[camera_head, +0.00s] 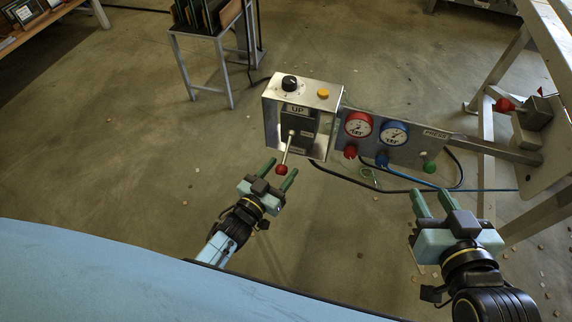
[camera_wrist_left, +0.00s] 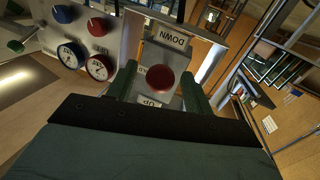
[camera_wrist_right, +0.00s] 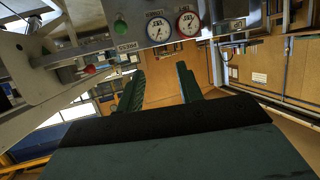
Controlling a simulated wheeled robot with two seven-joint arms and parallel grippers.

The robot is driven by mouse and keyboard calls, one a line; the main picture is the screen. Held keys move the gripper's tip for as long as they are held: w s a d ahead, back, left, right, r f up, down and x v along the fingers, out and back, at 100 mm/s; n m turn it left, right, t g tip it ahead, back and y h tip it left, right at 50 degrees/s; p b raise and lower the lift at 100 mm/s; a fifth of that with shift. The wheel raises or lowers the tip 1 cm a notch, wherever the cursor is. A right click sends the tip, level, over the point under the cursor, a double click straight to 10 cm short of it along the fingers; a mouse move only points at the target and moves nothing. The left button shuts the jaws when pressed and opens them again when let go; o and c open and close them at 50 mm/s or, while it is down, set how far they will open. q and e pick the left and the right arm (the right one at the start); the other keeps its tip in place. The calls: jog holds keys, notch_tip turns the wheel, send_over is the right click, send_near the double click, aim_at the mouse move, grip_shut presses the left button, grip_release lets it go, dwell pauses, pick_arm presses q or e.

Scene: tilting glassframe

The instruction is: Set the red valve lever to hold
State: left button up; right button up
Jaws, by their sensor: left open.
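A lever with a red ball knob (camera_head: 282,169) sticks out from the metal valve box (camera_head: 272,112). Its rod hangs down and forward, with an UP label above it. In the left wrist view the red knob (camera_wrist_left: 160,77) appears between the finger tips, with DOWN and UP labels on either side. My left gripper (camera_head: 283,166) is open, its fingers on both sides of the knob; I cannot tell whether they touch it. My right gripper (camera_head: 428,192) is open and empty, below and right of the gauge panel.
The box top carries a black knob (camera_head: 289,83) and a yellow button (camera_head: 323,93). Right of it, the panel has red (camera_head: 358,124) and blue (camera_head: 394,134) gauges and a green knob (camera_head: 430,168). Another red-knobbed handle (camera_head: 504,105) sits on the frame at right. Cables hang below the panel.

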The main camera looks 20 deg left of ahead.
aim_at(286, 155)
pick_arm(q)
jog(key=shift+b+x, duration=0.45)
jog(key=shift+x, duration=1.1)
pick_arm(e)
jog(key=shift+w+a+r+t+y, duration=0.2)
jog(key=shift+r+t, duration=0.3)
jog(key=shift+r, duration=0.25)
jog(key=shift+w+a+r+t+y, duration=0.15)
jog(key=shift+w+a+r+t, duration=0.1)
jog(key=shift+r+t, duration=0.4)
jog(key=shift+w+a+r+t+y, duration=0.2)
jog(key=shift+r+t, duration=0.15)
jog(key=shift+r, duration=0.55)
pick_arm(q)
grip_shut()
